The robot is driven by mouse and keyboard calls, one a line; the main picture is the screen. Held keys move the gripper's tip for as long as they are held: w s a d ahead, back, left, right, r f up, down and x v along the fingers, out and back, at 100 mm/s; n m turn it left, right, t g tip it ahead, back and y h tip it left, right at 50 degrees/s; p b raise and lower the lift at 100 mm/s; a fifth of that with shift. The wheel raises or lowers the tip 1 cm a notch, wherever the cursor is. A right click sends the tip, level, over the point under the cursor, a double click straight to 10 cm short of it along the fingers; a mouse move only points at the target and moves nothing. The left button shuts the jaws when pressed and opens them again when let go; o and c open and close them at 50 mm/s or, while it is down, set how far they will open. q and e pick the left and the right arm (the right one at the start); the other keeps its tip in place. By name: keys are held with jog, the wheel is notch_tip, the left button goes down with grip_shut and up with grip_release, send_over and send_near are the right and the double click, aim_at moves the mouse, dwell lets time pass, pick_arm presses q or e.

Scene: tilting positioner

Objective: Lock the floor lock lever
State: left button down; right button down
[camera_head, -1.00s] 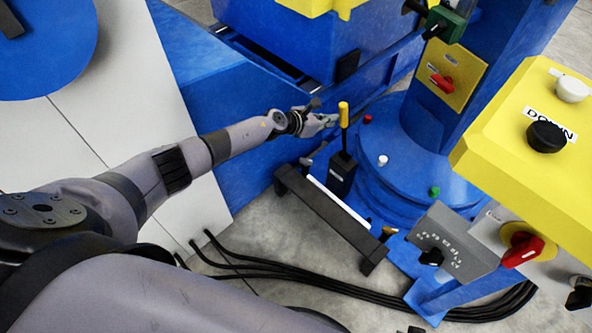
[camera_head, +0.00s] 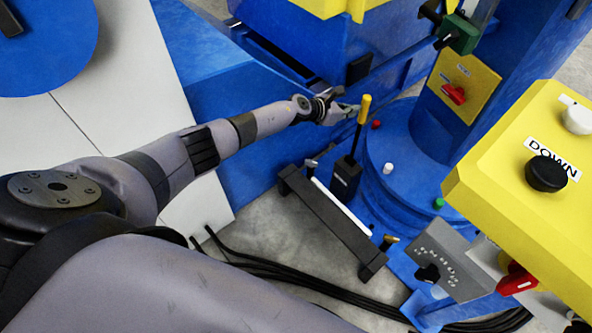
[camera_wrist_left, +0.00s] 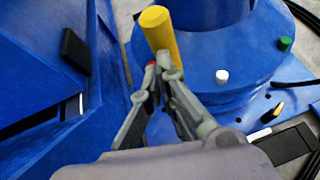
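The floor lock lever (camera_head: 363,111) has a yellow handle on a dark rod and rises from a black base box (camera_head: 344,180) near the round blue pedestal. It leans to the right in the head view. My left gripper (camera_head: 354,110) is just left of the handle, touching it or very close. In the left wrist view the fingertips (camera_wrist_left: 160,76) come together at the low end of the yellow handle (camera_wrist_left: 160,32). The fingers look shut, with nothing clearly held between them. My right gripper is not in view.
A black bar (camera_head: 332,222) stands low in front of the lever. White (camera_head: 388,168), red and green knobs sit on the blue pedestal. A yellow control box (camera_head: 530,180) is at the right. Black cables (camera_head: 290,277) lie on the floor.

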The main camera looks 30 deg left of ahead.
pick_arm(q)
jog(key=shift+w+r, duration=0.4)
jog(key=shift+r, duration=0.25)
jog(key=f+v, duration=0.1)
jog(key=v, duration=0.6)
jog(key=shift+s+a, duration=0.15)
jog(key=shift+s, duration=0.45)
jog(key=shift+f, duration=0.1)
